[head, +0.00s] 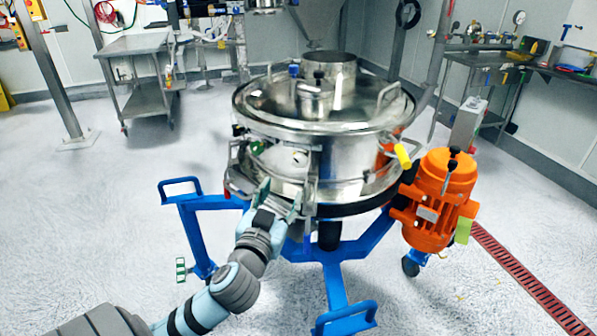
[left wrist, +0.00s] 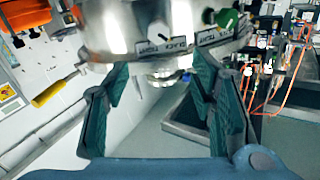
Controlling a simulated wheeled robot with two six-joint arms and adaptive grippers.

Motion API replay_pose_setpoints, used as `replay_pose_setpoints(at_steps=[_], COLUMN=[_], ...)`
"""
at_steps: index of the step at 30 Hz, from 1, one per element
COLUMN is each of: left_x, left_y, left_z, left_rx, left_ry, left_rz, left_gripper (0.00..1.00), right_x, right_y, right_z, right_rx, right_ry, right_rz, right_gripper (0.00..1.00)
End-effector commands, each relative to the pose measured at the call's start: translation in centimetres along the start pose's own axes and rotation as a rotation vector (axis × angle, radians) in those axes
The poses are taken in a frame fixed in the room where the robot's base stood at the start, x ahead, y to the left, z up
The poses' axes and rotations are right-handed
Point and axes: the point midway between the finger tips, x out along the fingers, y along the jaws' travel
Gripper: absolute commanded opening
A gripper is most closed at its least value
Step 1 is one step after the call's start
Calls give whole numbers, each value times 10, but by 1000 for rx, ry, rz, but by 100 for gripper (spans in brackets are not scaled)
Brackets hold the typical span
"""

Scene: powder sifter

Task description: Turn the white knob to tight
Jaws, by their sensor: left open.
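The white knob (head: 300,158) is a small round knob on the front of the steel sifter drum (head: 345,160). My left gripper (head: 280,194) is open and empty, just below and left of the knob in the head view. In the left wrist view its two green-padded fingers (left wrist: 160,82) stand apart, with the knob beyond and between them. The fingers do not visibly touch the knob. My right gripper is not in view.
A green knob (head: 257,147) sits left of the white one. A blue frame (head: 340,280) carries the sifter, and an orange motor (head: 440,200) with a yellow handle (head: 402,156) near it is at right. A steel cart (head: 140,45) stands behind. The floor at left is clear.

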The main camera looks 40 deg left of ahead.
Motion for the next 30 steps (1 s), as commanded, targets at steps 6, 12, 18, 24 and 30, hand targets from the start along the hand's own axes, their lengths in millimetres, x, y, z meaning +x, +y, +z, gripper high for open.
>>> replay_pose_setpoints(at_steps=[6,12,18,24,30], left_x=[51,106,134,138,138], left_y=[0,1,1,1,1], left_z=[-2,0,0,0,0], left_rx=[-2,-2,-2,-1,-1], left_ry=[1,-1,-2,-4,-3], left_rz=[-1,0,2,3,3], left_gripper=[51,51,51,51,35], right_x=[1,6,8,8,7], right_y=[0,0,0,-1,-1], right_z=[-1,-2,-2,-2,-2], right_rx=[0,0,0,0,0], right_ry=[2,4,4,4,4], right_rz=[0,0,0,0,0], right_gripper=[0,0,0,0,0])
